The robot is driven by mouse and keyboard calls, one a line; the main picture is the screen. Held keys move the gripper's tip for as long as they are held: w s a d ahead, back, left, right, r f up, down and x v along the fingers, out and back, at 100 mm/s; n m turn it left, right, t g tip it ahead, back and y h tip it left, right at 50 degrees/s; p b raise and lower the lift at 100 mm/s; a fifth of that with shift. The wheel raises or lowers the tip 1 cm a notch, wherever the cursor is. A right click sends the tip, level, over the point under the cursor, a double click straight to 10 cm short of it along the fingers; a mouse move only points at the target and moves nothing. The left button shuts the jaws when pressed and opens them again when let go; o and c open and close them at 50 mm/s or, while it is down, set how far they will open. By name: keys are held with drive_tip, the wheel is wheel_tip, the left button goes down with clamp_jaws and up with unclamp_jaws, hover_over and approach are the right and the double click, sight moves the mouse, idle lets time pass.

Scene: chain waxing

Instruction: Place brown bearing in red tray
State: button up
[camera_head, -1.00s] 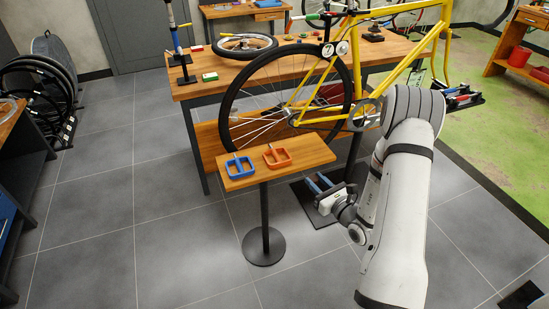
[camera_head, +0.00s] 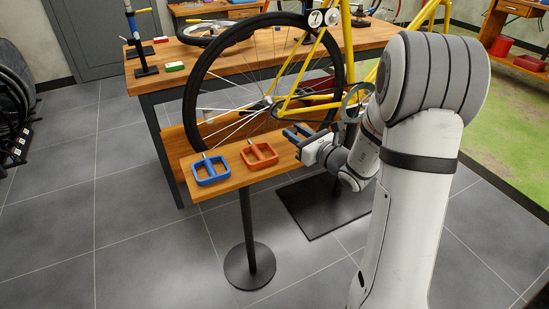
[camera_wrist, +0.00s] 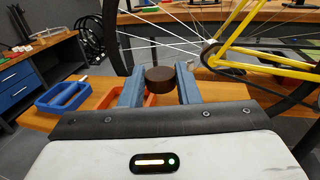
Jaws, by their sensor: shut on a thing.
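The brown bearing (camera_wrist: 160,80) is a short dark-brown cylinder between the two blue-grey fingers of my gripper (camera_wrist: 160,92) in the wrist view. My gripper is shut on it. In the head view my gripper (camera_head: 298,133) is at the right end of a small wooden stand (camera_head: 225,185), to the right of the red tray; I cannot make out the bearing there. The red tray (camera_head: 259,155) is an orange-red open frame on the stand. In the wrist view the red tray (camera_wrist: 151,100) lies beyond and below the fingers, partly hidden by them.
A blue tray (camera_head: 211,171) sits on the stand, left of the red tray. A yellow bicycle (camera_head: 350,45) with a large black wheel (camera_head: 190,100) stands close behind the stand. A long workbench (camera_head: 160,80) is farther back. The floor left of the stand is clear.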

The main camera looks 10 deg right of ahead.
sight(296, 161)
drive_tip(key=f, duration=0.2)
drive_tip(key=f+b, duration=0.1)
drive_tip(key=f, duration=0.2)
drive_tip(key=f+b, duration=0.1)
drive_tip(key=f, duration=0.2)
drive_tip(key=shift+w+d+f, duration=0.1)
drive_tip(key=shift+d+f, duration=0.15)
drive_tip(key=shift+d, duration=0.05)
drive_tip(key=shift+r, duration=0.1)
drive_tip(key=o, duration=0.5)
drive_tip(key=shift+f, duration=0.2)
drive_tip(key=shift+o, duration=0.8)
drive_tip(key=shift+r, duration=0.1)
